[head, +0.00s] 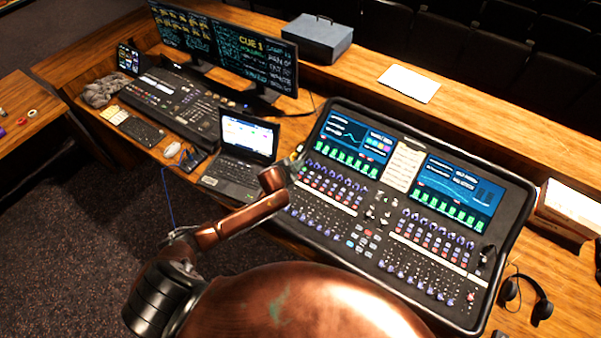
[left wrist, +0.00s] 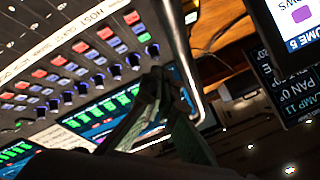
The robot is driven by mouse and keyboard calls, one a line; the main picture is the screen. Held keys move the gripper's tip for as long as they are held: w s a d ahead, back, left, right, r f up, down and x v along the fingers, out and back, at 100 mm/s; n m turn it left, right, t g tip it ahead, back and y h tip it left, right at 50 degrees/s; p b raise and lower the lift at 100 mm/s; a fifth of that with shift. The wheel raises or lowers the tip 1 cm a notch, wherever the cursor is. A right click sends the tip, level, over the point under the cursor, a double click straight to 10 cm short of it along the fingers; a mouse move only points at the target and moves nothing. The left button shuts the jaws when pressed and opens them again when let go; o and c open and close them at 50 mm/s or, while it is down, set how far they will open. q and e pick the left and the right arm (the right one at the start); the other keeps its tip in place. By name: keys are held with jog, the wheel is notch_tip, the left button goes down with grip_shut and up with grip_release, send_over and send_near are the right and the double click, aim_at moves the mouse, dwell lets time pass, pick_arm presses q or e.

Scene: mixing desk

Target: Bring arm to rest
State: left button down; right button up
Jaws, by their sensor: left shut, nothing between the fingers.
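My copper-coloured left arm (head: 235,218) reaches up from the bottom of the head view. Its left gripper (head: 296,163) is small there, at the upper left edge of the large mixing console (head: 400,225), just right of the open laptop (head: 245,140). In the left wrist view the dark fingers of the left gripper (left wrist: 160,88) are shut with nothing between them. They show in front of the console's screen and rows of knobs (left wrist: 85,90). Whether they touch the console cannot be told. My right gripper is not in view.
A lighting desk (head: 180,100) and two monitors (head: 225,45) stand at the back left. A blue-grey case (head: 317,38) and white paper (head: 409,83) lie on the rear ledge. Headphones (head: 526,294) lie at the right. The carpeted floor (head: 80,240) at left is clear.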

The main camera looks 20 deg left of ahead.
aim_at(297, 194)
pick_arm(q)
jog(key=shift+s, duration=0.1)
